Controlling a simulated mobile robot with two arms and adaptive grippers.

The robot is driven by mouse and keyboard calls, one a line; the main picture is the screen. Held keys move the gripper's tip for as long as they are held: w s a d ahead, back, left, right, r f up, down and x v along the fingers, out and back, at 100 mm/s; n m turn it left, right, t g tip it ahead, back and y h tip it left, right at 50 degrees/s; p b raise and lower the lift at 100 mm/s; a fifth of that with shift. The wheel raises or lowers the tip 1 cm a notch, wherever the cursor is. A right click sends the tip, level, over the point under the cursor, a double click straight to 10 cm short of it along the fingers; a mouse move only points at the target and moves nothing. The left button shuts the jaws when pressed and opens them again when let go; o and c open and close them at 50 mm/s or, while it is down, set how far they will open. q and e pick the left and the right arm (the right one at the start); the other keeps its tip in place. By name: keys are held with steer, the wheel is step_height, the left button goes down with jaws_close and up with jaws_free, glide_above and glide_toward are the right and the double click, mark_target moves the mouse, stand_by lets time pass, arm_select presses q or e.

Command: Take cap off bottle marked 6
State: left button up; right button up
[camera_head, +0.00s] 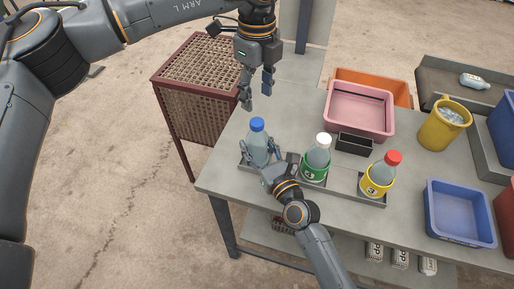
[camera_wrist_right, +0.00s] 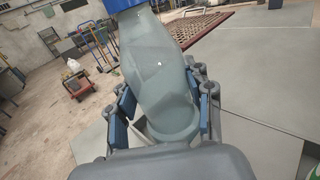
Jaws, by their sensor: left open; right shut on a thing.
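A clear bottle (camera_head: 259,140) with a blue cap (camera_head: 257,124) stands at the left end of a grey tray on the table. My right gripper (camera_head: 261,152) is shut on its body; the right wrist view shows the bottle (camera_wrist_right: 165,85) between the finger pads, with the blue cap (camera_wrist_right: 125,4) at the top edge. Its label is hidden, so I cannot read its number. My left gripper (camera_head: 257,99) is open and empty, pointing down above the blue cap and apart from it. A white-capped bottle (camera_head: 316,157) with a green label and a red-capped bottle (camera_head: 379,174) with a yellow label stand to the right.
A small black box (camera_head: 354,144) sits behind the tray (camera_head: 343,186). A pink bin (camera_head: 360,110), a yellow bucket (camera_head: 441,130) and a blue bin (camera_head: 459,212) stand farther right. A mesh-sided crate (camera_head: 190,107) stands left of the table. Table space left of the tray is clear.

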mark_target(257, 122)
arm_select(q)
steer(key=m, duration=0.3)
steer(key=shift+m, duration=0.3)
steer(key=m, duration=1.1)
steer(key=shift+m, duration=0.4)
steer(key=m, duration=3.8)
steer(key=shift+f+m, duration=0.4)
steer(key=shift+f, duration=3.6)
